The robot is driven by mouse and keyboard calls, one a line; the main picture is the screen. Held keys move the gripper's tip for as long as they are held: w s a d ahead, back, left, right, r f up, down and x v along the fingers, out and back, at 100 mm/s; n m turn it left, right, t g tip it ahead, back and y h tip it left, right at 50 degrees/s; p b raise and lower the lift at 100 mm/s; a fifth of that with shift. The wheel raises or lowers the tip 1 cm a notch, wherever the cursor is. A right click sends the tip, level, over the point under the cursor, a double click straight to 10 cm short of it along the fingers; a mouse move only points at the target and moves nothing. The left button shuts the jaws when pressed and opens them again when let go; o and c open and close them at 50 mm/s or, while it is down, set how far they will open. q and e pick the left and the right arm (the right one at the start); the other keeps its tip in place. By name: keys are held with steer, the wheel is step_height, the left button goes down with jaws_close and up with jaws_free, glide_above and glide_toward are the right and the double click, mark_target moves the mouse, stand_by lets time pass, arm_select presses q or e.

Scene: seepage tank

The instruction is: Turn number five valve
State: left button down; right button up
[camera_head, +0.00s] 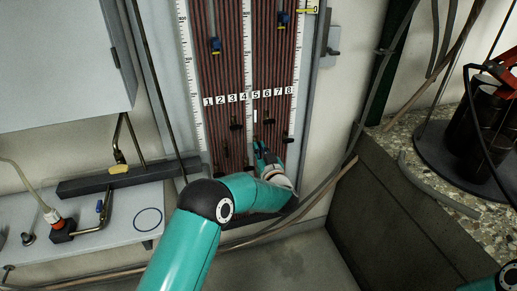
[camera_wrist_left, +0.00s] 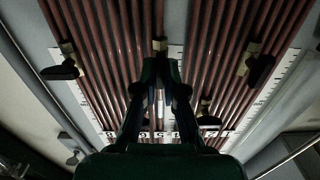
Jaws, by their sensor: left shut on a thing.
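A tall panel of reddish-brown tubes with number labels one to eight (camera_head: 248,97) stands in the head view. My left gripper (camera_head: 258,145) reaches up to the panel below label five. It is shut on a small valve there, mostly hidden by the fingers. In the left wrist view the gripper (camera_wrist_left: 160,68) has its fingertips close together at the middle valve (camera_wrist_left: 160,45), whose brass-coloured body shows just beyond them. My right gripper is not in view; only a bit of my right arm shows at the lower right corner.
Other black valve handles sit close by, at the left (camera_wrist_left: 62,70), right (camera_wrist_left: 260,68) and lower right (camera_wrist_left: 208,120) in the wrist view. Hoses (camera_head: 345,155) run right of the panel. A stone-topped block (camera_head: 390,205) stands at the right, a shelf with fittings (camera_head: 88,220) at the left.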

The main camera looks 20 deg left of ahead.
arm_select(q)
steer(key=shift+d+f+m+p, duration=0.15)
steer(key=shift+m+p, duration=1.6)
steer(key=shift+m, duration=2.6)
steer(key=shift+d+f+m+p, duration=0.1)
steer(key=shift+m+p, duration=1.65)
steer(key=shift+m, duration=2.6)
steer(key=c, duration=1.3)
jaws_free()
steer(key=shift+w, duration=0.1)
steer(key=shift+o, duration=0.2)
steer(key=v, duration=1.2)
